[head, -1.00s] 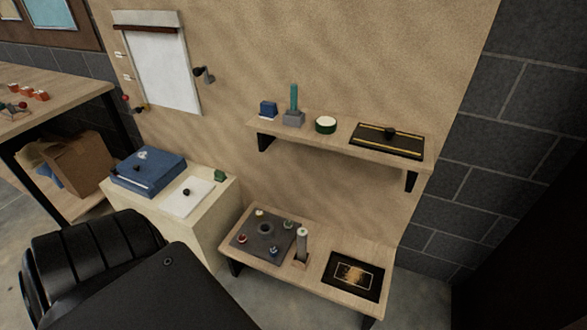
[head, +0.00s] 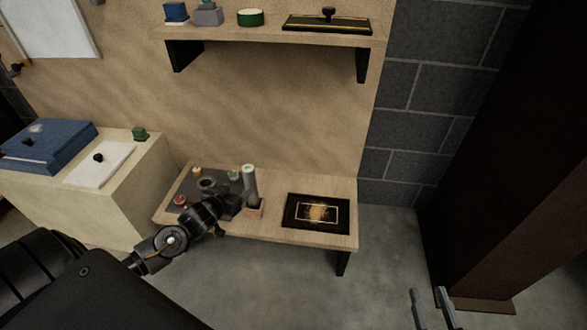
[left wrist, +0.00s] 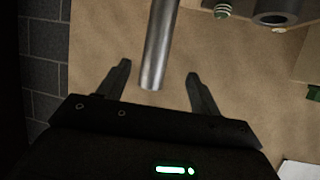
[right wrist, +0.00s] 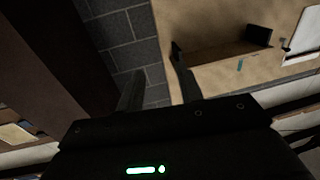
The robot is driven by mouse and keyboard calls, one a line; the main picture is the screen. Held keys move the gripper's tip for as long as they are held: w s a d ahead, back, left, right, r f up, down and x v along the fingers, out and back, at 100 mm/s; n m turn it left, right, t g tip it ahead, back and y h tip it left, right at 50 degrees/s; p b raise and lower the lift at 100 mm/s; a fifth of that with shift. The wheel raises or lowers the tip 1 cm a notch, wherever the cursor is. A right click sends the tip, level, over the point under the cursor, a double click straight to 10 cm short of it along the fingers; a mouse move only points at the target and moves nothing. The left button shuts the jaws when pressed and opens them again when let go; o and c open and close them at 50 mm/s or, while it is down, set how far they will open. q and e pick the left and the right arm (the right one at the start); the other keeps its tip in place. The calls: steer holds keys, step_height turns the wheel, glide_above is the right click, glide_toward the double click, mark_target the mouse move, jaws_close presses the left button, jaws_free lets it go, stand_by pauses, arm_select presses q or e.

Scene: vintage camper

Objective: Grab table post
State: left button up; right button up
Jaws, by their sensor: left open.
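The table post (head: 250,184) is a grey cylinder with a pale top, standing upright in a small wooden block (head: 255,210) on the low shelf. My left gripper (head: 230,208) is beside the post, on its left, partly overlapping the dark plate. In the left wrist view the post (left wrist: 158,48) shows as a metal cylinder between the spread fingers of the left gripper (left wrist: 158,80), with a gap on each side. The left gripper is open and empty. My right gripper (head: 432,292) is open and empty, low at the right; it also shows in the right wrist view (right wrist: 155,72).
An upper shelf (head: 270,36) overhangs behind. A pale cabinet (head: 130,205) with a blue box (head: 50,148) stands left.

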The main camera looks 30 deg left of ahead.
mark_target(246, 181)
arm_select(q)
steer(key=w, duration=0.2)
steer(key=w+f+b, duration=0.1)
steer(key=w, duration=0.1)
steer(key=shift+w+a+b, duration=0.15)
steer(key=shift+w+b, duration=0.15)
steer(key=shift+w, duration=0.05)
steer(key=shift+w+f, duration=0.1)
steer(key=shift+w, duration=0.3)
steer(key=b+x, duration=0.2)
steer(key=x, duration=0.2)
steer(key=shift+w+f, duration=0.15)
steer(key=shift+f, duration=0.15)
steer(key=shift+w+b, duration=0.3)
steer(key=shift+w, duration=0.05)
jaws_close()
arm_select(e)
step_height(246, 181, up, 9)
steer(key=s+d+t+y, duration=0.2)
steer(key=t+y, duration=0.1)
steer(key=t, duration=0.4)
steer(key=shift+s+d+r+t+y, duration=0.2)
steer(key=shift+s+t+y, duration=0.1)
steer(key=shift+s+t, duration=0.1)
